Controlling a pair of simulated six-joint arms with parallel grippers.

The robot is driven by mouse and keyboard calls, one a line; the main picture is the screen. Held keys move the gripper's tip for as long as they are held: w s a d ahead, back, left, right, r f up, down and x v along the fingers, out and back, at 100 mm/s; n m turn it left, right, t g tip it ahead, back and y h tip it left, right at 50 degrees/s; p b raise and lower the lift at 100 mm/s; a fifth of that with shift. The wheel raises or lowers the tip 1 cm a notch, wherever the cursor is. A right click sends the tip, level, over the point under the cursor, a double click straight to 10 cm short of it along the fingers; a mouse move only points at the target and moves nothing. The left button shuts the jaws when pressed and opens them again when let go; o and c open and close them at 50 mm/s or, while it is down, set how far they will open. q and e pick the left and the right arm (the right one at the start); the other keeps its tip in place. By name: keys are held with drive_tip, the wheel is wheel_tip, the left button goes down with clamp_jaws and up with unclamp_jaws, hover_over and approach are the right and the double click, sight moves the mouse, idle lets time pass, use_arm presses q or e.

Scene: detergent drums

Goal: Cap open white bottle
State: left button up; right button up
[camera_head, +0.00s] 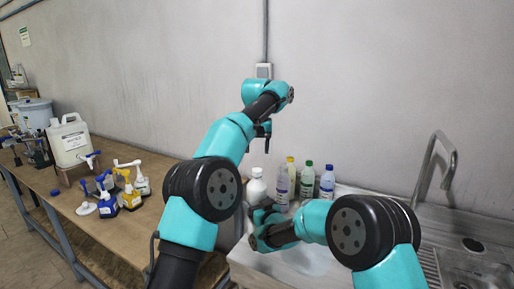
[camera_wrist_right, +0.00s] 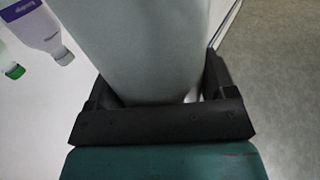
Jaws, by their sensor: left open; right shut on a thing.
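A white bottle (camera_head: 257,187) stands upright on the pale counter beside the sink. Its top looks white and is too small to tell whether it is open or capped. My right gripper (camera_head: 262,213) is shut around the bottle's lower part. In the right wrist view, a large pale body, the white bottle (camera_wrist_right: 145,45), fills the space between the dark jaws (camera_wrist_right: 160,98). My left gripper (camera_head: 267,143) is open, pointing down, above the bottle and slightly to its right, apart from it. I see nothing in it. No loose cap can be made out for certain.
Several bottles stand close to the right, including a purple-labelled one (camera_head: 282,186), a green-capped one (camera_head: 307,181) and a blue-capped one (camera_head: 327,181). A tap (camera_head: 440,160) stands at the sink (camera_head: 470,262). The wooden table (camera_head: 110,235) holds pump bottles (camera_head: 130,193) and a white canister (camera_head: 70,142).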

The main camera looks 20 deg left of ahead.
sight(257, 170)
use_arm(q)
drive_tip(key=shift+f, duration=0.15)
drive_tip(key=shift+f, duration=3.85)
drive_tip(key=shift+c, duration=0.3)
drive_tip(key=c, duration=0.9)
drive_tip(key=shift+m, duration=1)
drive_tip(key=o, duration=1.1)
drive_tip(key=shift+r, duration=0.1)
drive_tip(key=shift+r, duration=3.65)
